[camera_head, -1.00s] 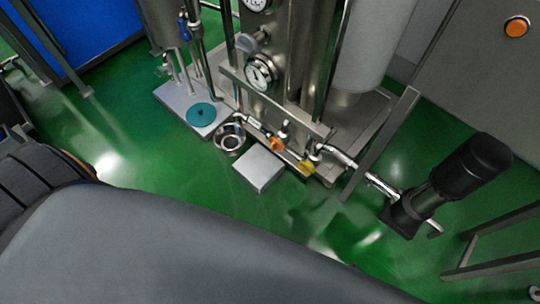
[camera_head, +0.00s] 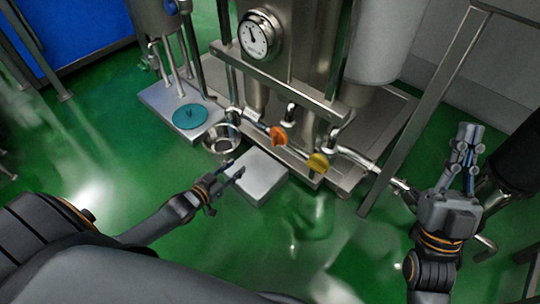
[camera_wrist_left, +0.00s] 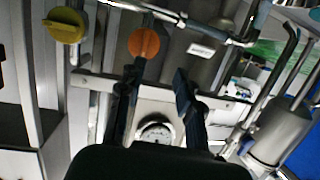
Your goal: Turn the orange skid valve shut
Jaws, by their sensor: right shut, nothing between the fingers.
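The orange skid valve (camera_head: 278,137) has an orange handle on a steel pipe at the front of the skid. In the left wrist view the orange handle (camera_wrist_left: 145,43) shows just beyond the fingers, toward the left finger. My left gripper (camera_head: 235,168) is open and empty, to the left of the valve and apart from it; its spread fingers also show in the left wrist view (camera_wrist_left: 157,74). My right gripper (camera_head: 467,150) is shut and empty at the right, pointing up in the picture, well away from the valve.
A yellow valve (camera_head: 318,162) sits right of the orange one on the same piping. A steel bowl (camera_head: 222,138), a teal disc (camera_head: 190,116) and a pale box (camera_head: 260,176) are nearby. A pressure gauge (camera_head: 256,37) is above. Green floor is clear in front.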

